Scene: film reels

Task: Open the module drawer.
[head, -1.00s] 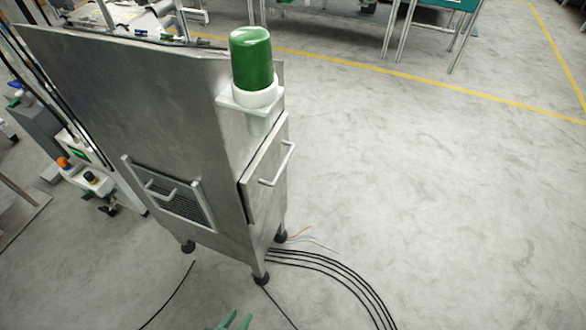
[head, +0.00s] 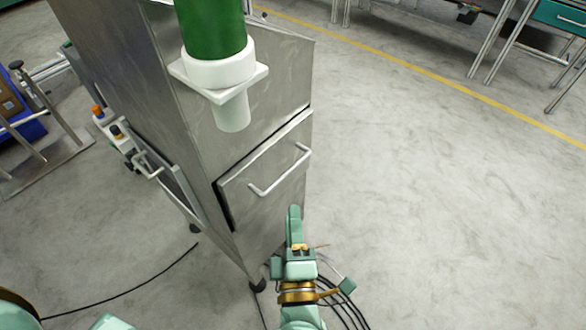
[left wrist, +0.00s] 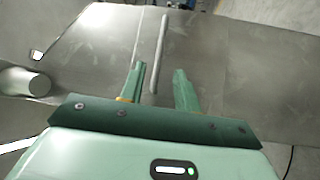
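The module drawer (head: 240,188) is a steel front in the side of a metal cabinet, with a dark gap along its left edge. Its pale bar handle (head: 281,174) runs aslant across the front. My left gripper (head: 295,212) is open and empty, just below the handle in the head view. In the left wrist view, the gripper's two fingers (left wrist: 159,72) are spread, and the handle (left wrist: 161,45) shows as a bar with its near end between them in the picture. I cannot tell how deep the handle lies between the fingers. My right gripper is not in view.
A green cylinder (head: 211,28) in a white holder (head: 220,72) juts from the cabinet (head: 270,75) above the drawer. A second handle (head: 149,165) is on the left face. Black cables (head: 340,305) lie on the floor.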

